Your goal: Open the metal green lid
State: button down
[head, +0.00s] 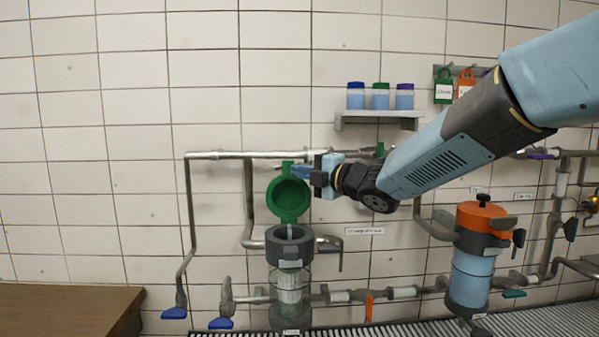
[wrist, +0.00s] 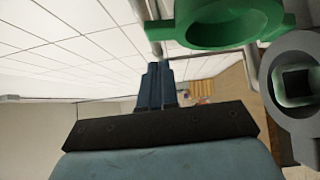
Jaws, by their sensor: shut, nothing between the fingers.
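The green lid (head: 289,198) stands upright, hinged open above the dark grey housing (head: 290,245) of a clear cylinder at the centre of the head view. Its hollow inner side faces me. In the wrist view the lid (wrist: 228,22) is at the top right, with the open mouth of the housing (wrist: 297,85) beside it at the right edge. My gripper (head: 300,172) is shut and empty, its fingertips close to the upper right of the lid. In the wrist view the fingers (wrist: 160,85) lie together; I cannot tell whether they touch the lid.
A second cylinder with an orange lid (head: 482,217) stands at the right. A wall shelf (head: 380,117) holds three jars above my arm. Metal pipes (head: 225,155) and valves surround the housing. A wooden table (head: 65,305) is at the lower left. The wall left of the pipes is clear.

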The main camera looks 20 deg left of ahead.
jog(key=s+d+f+m+t+h, duration=0.1)
jog(key=s+d+m+t+h, duration=0.15)
jog(key=d+m+h, duration=1.1)
jog(key=s+d+f+m+t, duration=0.1)
jog(key=d+m+t, duration=0.4)
jog(key=d, duration=1.8)
jog(key=s+d+f+m+g+h, duration=0.1)
jog(key=s+d+f+m+g, duration=0.2)
jog(key=s, duration=0.4)
jog(key=s+d+f+m+g+h, duration=0.1)
jog(key=s+d+f+m+g, duration=0.1)
jog(key=s+d+f+m, duration=0.2)
jog(key=s+d+f+m+g+h, duration=0.1)
jog(key=s+d+f+m+g, duration=0.2)
jog(key=s+m, duration=0.3)
jog(key=s, duration=0.3)
jog(key=shift+s+d+f+g, duration=0.15)
jog(key=shift+s+f+g, duration=0.05)
jog(key=shift+s+g, duration=0.15)
jog(key=shift+w, duration=0.1)
